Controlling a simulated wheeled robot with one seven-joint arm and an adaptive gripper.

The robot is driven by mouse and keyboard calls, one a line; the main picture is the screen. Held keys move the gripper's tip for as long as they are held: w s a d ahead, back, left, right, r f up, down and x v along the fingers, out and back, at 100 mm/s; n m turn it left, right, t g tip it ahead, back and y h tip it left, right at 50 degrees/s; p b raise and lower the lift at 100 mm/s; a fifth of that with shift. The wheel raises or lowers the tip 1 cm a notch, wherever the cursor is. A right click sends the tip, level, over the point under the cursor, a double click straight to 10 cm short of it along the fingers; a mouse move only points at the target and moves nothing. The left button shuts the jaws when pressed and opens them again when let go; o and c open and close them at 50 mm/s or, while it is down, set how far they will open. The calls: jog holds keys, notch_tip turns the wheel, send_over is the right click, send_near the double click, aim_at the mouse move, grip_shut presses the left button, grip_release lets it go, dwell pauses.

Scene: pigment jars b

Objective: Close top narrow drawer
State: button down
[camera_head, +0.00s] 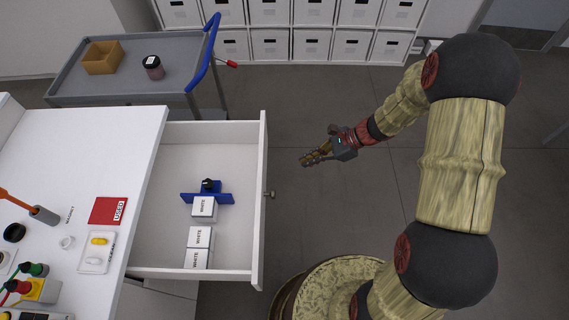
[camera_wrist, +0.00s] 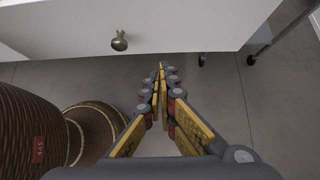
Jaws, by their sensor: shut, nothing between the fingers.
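The top narrow drawer (camera_head: 262,158) is pulled out from the white cabinet (camera_head: 147,140) and stands open. Its round metal knob (camera_head: 270,194) is on the outer face of the front panel, and it also shows in the wrist view (camera_wrist: 119,41). Inside the drawer are several small white boxes marked WHITE (camera_head: 203,207) and a blue holder (camera_head: 190,197) with a dark-capped item. My gripper (camera_head: 306,161) is to the right of the drawer front, apart from it. In the wrist view its yellow-padded fingers (camera_wrist: 161,68) meet at the tips, shut and empty, near the drawer's lower edge.
A grey cart (camera_head: 75,88) with a blue handle, a cardboard box (camera_head: 102,57) and a dark-lidded jar (camera_head: 153,67) stands behind the drawer. White storage boxes (camera_head: 270,45) line the back. The worktop (camera_head: 75,150) holds small items.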

jog(key=a+r+b+x, duration=0.2)
jog(key=b+x, duration=0.2)
jog(key=x, duration=0.8)
jog(key=shift+a+f, duration=0.25)
jog(key=shift+a, duration=0.05)
jog(key=w+a, duration=0.1)
jog(key=a, duration=1.2)
jog(key=w+a, duration=0.1)
jog(key=a, duration=1.2)
jog(key=w+a+p, duration=0.1)
jog(key=a, duration=1.1)
jog(key=shift+a, duration=0.4)
